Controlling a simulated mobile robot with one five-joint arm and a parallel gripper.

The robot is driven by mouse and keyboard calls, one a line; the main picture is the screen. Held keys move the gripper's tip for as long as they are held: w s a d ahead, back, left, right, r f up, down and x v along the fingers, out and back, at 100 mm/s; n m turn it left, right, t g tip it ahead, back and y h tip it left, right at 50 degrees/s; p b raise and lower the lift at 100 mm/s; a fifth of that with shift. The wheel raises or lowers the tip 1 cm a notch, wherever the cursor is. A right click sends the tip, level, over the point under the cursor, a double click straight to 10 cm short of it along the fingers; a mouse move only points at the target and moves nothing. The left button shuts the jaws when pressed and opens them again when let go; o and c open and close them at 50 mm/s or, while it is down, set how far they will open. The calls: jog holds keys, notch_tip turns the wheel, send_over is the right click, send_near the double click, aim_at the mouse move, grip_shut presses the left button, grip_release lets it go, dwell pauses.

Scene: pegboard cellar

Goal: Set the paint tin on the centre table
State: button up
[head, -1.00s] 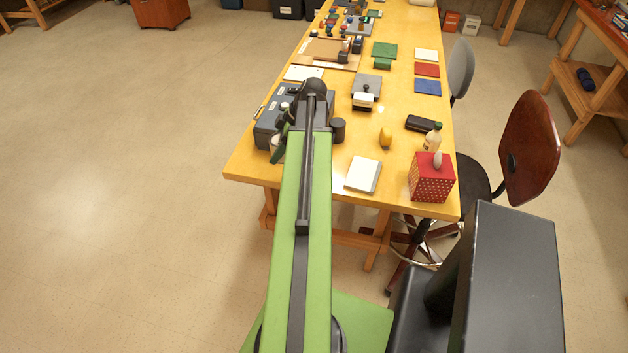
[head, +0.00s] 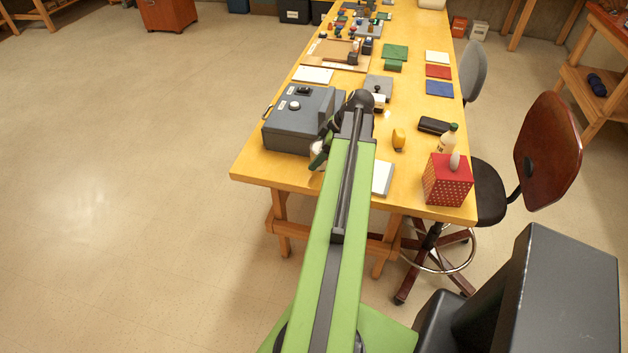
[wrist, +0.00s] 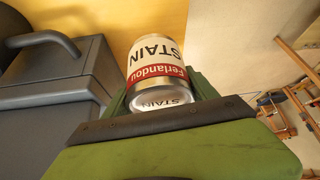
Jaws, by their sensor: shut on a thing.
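The paint tin (wrist: 157,62) is silver and white with a red band and "STAIN" lettering. In the wrist view it sits between the green fingers of my gripper (wrist: 160,92), which is shut on it. In the head view my gripper (head: 326,142) is partly hidden by my arm, and a pale bit of the tin (head: 317,158) shows beside it. Both appear over the near end of the yellow centre table (head: 255,166), just right of a grey box. I cannot tell the height of the tin above the tabletop.
The grey metal box (head: 292,122) with a handle stands close left of my gripper. A white pad (head: 383,178), a yellow object (head: 398,139), a bottle (head: 447,138) and a red dotted tissue box (head: 447,183) lie to the right. A chair (head: 545,140) stands at the table's right side.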

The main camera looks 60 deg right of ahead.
notch_tip(320, 180, down, 6)
jog(key=b, duration=0.4)
jog(key=shift+r, duration=0.2)
jog(key=shift+f, duration=0.2)
jog(key=o, duration=1.8)
jog(key=shift+c, duration=0.2)
jog(key=shift+r, duration=0.1)
jog(key=shift+r+p, duration=0.3)
jog(key=shift+r, duration=0.05)
jog(key=p+v, duration=1)
jog(key=v, duration=0.1)
jog(key=shift+s+r, duration=0.2)
jog(key=shift+r, duration=0.05)
